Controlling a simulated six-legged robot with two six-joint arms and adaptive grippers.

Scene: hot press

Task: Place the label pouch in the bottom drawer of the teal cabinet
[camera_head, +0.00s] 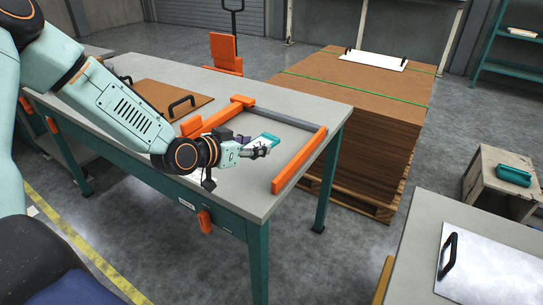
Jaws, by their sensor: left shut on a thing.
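My left arm comes in from the left, and its gripper (262,150) is over the grey workbench. The gripper is shut on a small teal and white flat item (266,138), which looks like the label pouch. The fingers hide part of the pouch, and I cannot tell whether it touches the bench top. My right gripper is not in view. I cannot make out a teal cabinet with drawers in this view.
The workbench (290,100) carries an orange corner frame (302,158) and a brown board (160,92) with black handles. A stack of brown sheets (365,140) stands behind. A metal plate (495,265) lies on the table at right. Teal shelving (510,38) stands far right.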

